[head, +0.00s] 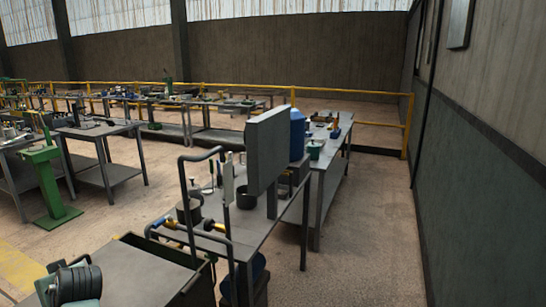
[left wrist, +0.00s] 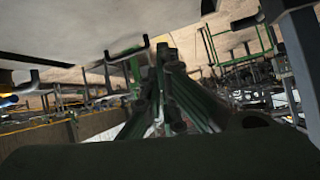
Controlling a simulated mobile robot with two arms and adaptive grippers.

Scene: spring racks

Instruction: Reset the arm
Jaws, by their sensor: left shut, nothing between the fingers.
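My left gripper (left wrist: 163,62) shows in the middle of the left wrist view. Its dark fingers come together and nothing shows between them. I do not make out either gripper in the head view. My right gripper is in neither view. The left wrist view is strongly tilted, with racks and benches around the fingers.
In the head view, a metal table (head: 262,226) bears pots and tools, with a grey panel (head: 267,148) standing up from it. A cart (head: 155,268) is at the front. A green stand (head: 47,185) is at left. A wall (head: 480,190) bounds the right; open floor (head: 370,240) lies before it.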

